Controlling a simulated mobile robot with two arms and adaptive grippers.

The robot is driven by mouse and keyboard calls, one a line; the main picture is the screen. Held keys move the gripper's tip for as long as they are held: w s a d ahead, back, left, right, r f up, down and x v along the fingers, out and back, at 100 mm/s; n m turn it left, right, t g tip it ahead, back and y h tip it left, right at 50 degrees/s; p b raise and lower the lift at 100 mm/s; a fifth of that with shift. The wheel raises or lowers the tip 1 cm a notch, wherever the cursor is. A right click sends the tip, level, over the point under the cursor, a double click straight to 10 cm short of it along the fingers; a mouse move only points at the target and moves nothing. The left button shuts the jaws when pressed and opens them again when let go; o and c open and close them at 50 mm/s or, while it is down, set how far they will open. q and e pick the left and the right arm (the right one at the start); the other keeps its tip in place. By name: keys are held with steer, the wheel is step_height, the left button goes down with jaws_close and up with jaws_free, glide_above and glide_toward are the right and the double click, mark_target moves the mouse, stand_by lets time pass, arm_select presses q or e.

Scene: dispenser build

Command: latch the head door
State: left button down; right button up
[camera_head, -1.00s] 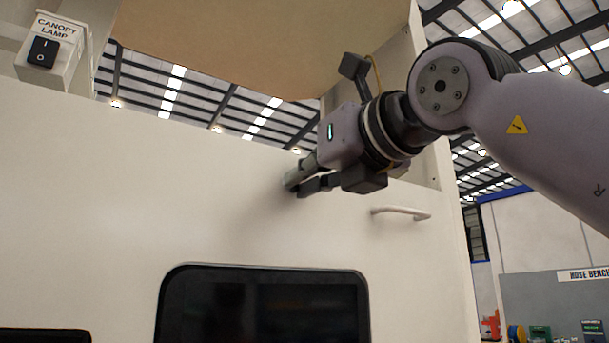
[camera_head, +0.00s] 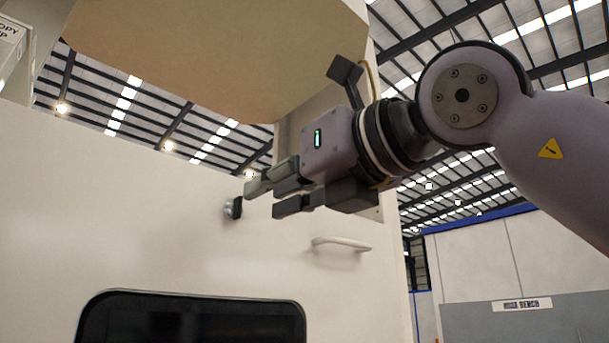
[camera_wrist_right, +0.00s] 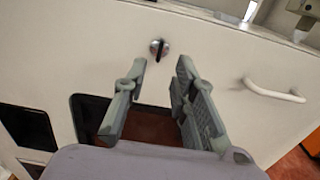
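The head door is the large cream panel (camera_head: 130,210) with a dark window (camera_head: 190,318) low in it. A small round latch knob (camera_head: 233,208) with a dark grip sits near its upper edge. It also shows in the right wrist view (camera_wrist_right: 159,48), its dark grip upright. My right gripper (camera_head: 262,198) is open and empty, just right of the knob in the head view and apart from the panel. In the right wrist view its two fingers (camera_wrist_right: 160,75) stand apart, with the knob beyond their tips. My left gripper is not in view.
A pale bar handle (camera_head: 341,243) is on the panel right of the knob, also in the wrist view (camera_wrist_right: 274,91). A tan canopy panel (camera_head: 220,55) hangs above.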

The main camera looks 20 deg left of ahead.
steer(key=v, duration=0.6)
stand_by(0.4)
